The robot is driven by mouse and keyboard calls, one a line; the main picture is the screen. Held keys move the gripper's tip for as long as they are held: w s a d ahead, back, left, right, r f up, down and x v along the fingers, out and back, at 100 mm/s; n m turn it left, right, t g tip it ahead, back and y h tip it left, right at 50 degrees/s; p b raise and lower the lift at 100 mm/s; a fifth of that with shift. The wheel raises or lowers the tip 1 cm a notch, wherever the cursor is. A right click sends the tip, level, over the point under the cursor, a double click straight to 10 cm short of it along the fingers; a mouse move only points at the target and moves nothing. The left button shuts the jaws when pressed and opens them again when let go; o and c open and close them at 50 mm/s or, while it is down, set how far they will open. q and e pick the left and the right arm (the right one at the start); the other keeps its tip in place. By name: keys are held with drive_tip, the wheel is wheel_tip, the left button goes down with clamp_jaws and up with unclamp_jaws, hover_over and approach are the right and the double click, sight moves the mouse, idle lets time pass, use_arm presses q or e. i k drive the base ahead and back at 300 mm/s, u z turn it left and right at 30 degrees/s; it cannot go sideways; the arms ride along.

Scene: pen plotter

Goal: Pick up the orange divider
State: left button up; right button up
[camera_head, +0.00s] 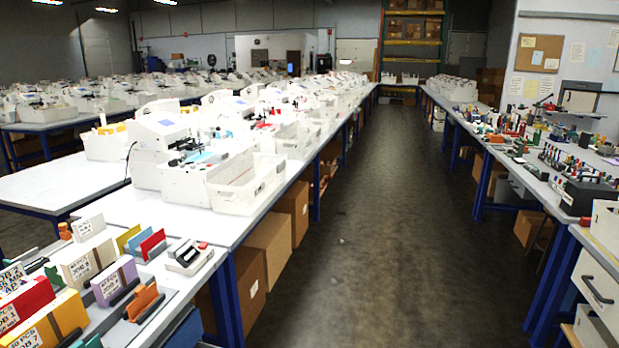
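An orange divider (142,299) stands upright in a dark slotted holder near the front right edge of the near left table (158,270). It has a stepped, irregular outline and is small in the view. Another small orange piece (65,231) stands farther back at the left, and I cannot tell whether it is the same kind of thing. Neither of my grippers is in view.
Beside the orange divider stand a purple labelled block (113,280), a yellow labelled block (48,322) and a red card (152,243). A grey device (188,256) sits behind it. White plotters (163,130) and bins (245,184) line the table. The aisle (385,230) is clear.

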sight(146, 296)
drive_tip(key=z, duration=1.7)
drive_tip(key=i, duration=0.1)
drive_tip(key=u, duration=2.9)
